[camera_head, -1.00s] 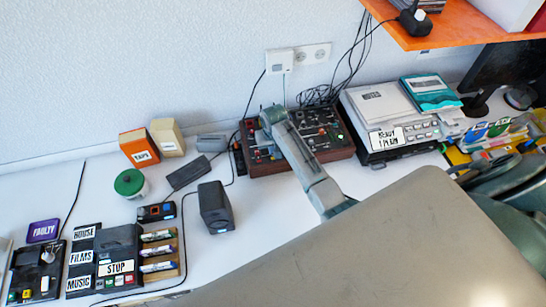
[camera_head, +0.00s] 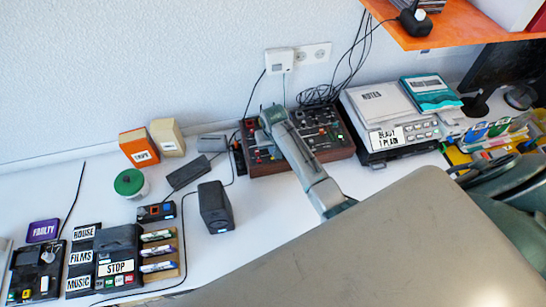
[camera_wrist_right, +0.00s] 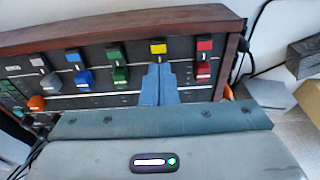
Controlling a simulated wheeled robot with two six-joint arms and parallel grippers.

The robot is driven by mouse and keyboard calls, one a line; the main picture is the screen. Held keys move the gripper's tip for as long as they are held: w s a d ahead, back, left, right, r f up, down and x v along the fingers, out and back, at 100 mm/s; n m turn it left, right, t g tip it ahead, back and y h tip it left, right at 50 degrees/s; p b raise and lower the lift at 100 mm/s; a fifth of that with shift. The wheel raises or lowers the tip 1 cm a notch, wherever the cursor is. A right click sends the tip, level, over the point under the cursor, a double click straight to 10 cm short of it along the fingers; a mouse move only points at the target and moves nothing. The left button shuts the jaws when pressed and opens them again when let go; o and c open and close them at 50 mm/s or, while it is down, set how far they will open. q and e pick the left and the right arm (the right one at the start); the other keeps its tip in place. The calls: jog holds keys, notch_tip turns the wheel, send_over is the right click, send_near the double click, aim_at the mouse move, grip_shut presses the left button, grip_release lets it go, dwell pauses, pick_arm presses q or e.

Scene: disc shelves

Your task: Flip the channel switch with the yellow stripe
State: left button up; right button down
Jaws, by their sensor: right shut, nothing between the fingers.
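The wood-sided channel panel (camera_head: 327,157) stands on the white desk against the wall, and it fills the top of the right wrist view (camera_wrist_right: 130,101). Its row has blue (camera_wrist_right: 80,80), green (camera_wrist_right: 120,77) and red (camera_wrist_right: 202,72) switches below matching coloured marks. The yellow mark (camera_wrist_right: 158,47) lies between the green and red ones. My right gripper (camera_wrist_right: 159,70) is shut and empty, its tips just below the yellow mark. The fingers cover the spot where the yellow channel's switch would be, so its position and any contact are hidden. My left gripper is not in view.
A grey machine with labelled books (camera_head: 395,135) stands right of the panel. Left of it are a dark speaker box (camera_head: 215,206), a green-lidded jar (camera_head: 130,184) and an orange box (camera_head: 139,147). Cables (camera_head: 325,93) hang behind the panel. An orange shelf (camera_head: 470,30) overhangs at upper right.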

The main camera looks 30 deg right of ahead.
jog(key=shift+s+f, duration=0.1)
jog(key=shift+f, duration=0.35)
jog(key=shift+r, duration=0.1)
jog(key=shift+r+p, duration=0.85)
jog(key=shift+r, duration=2.6)
jog(key=shift+f, duration=0.1)
